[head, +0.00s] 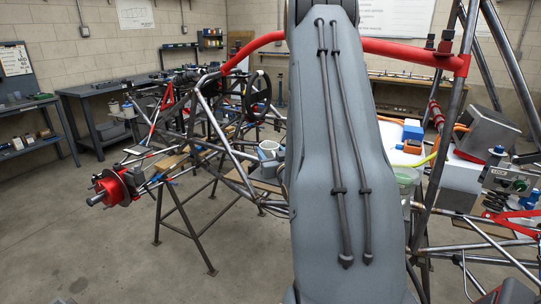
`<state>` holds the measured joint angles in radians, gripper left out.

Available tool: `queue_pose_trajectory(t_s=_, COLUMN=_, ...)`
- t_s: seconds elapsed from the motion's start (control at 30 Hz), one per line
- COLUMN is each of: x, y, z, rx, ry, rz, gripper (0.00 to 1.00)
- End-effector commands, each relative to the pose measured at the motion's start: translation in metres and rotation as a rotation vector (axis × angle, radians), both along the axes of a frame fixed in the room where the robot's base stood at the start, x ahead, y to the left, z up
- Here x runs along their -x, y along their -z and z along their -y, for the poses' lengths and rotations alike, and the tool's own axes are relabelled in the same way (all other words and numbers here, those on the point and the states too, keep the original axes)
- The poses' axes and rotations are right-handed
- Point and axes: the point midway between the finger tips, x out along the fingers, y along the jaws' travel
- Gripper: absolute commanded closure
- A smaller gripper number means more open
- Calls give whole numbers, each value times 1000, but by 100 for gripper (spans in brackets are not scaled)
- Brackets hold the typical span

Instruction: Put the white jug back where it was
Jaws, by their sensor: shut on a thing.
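My own large grey arm link fills the middle of the head view and hides what lies behind it. My gripper is not visible. I cannot pick out the white jug with certainty. A pale rounded thing (268,150) shows just left of my arm, partly hidden by it; I cannot tell what it is. A pale greenish vessel (405,177) shows just right of my arm, also partly cut off by it.
A tube chassis (203,122) with red parts stands on trestles (183,228), its tubes reaching both sides of my arm. A red hub (113,187) juts out at left. Workbenches (90,90) line the walls.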

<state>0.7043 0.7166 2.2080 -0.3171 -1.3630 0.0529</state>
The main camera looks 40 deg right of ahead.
Motion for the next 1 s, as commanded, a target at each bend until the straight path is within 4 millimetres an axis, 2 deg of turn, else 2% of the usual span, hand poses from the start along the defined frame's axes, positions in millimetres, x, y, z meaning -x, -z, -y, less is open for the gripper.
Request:
queue_pose_trajectory(t_s=0.17, x=0, y=15, z=-1, rx=-1, ry=-1, rz=0, gripper=76)
queue_pose_trajectory(t_s=0.6, x=-1, y=20, z=-1, rx=0, ry=-1, rz=1, gripper=76)
queue_pose_trajectory(t_s=0.63, x=-1, y=20, z=-1, rx=0, ry=-1, rz=0, gripper=45)
queue_pose_trajectory(t_s=0.73, x=0, y=20, z=-1, rx=0, ry=-1, rz=0, gripper=29)
queue_pose_trajectory(t_s=1.0, x=0, y=19, z=-1, rx=0, ry=-1, rz=0, gripper=28)
